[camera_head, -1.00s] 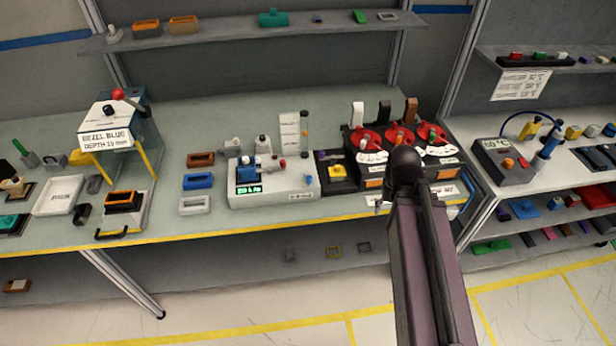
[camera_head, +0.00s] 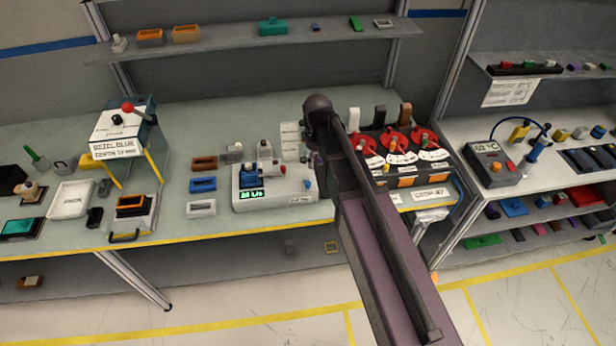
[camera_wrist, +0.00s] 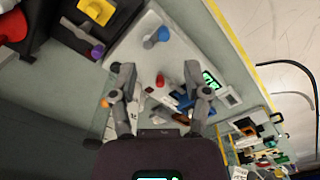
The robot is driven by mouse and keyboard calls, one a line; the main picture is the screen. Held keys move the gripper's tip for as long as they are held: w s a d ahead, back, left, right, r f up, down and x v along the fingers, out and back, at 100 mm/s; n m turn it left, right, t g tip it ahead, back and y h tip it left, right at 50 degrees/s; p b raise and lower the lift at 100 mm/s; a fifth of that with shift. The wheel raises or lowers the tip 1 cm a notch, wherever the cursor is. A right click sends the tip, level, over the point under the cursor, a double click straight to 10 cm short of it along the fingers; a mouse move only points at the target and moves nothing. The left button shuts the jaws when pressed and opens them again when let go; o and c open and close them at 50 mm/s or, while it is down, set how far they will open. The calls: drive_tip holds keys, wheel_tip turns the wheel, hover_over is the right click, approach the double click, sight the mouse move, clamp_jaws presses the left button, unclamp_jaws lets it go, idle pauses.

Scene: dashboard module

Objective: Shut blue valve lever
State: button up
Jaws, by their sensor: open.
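The flow device (camera_head: 275,193) is a white box with a green display on the bench. A small blue lever (camera_head: 307,184) stands at its right end. In the wrist view the blue lever (camera_wrist: 158,37) shows as a blue end on a grey body, on the white top beyond my fingertips. My gripper (camera_wrist: 158,72) is open and empty above the device, fingers either side of a red knob (camera_wrist: 160,81) in the picture, apart from the lever. In the head view my arm hides most of the gripper.
Right of the device stands a dark rack with red discs (camera_head: 395,141) and upright handles. A yellow knob (camera_wrist: 95,10) and a purple knob (camera_wrist: 97,51) sit on a dark panel beside the device. Coloured frames (camera_head: 203,185) lie to its left.

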sight(308, 183)
drive_tip(key=shift+w+a+r+n, duration=0.2)
drive_tip(key=shift+a+n, duration=0.15)
drive_tip(key=shift+a, duration=0.3)
drive_tip(key=shift+w+a+r+n, duration=0.2)
drive_tip(key=shift+a+n, duration=0.15)
drive_tip(key=shift+a, duration=0.25)
drive_tip(key=shift+f, duration=0.2)
wheel_tip(308, 183, down, 13)
drive_tip(key=b, duration=1.3)
drive_tip(key=shift+f, duration=0.2)
clamp_jaws()
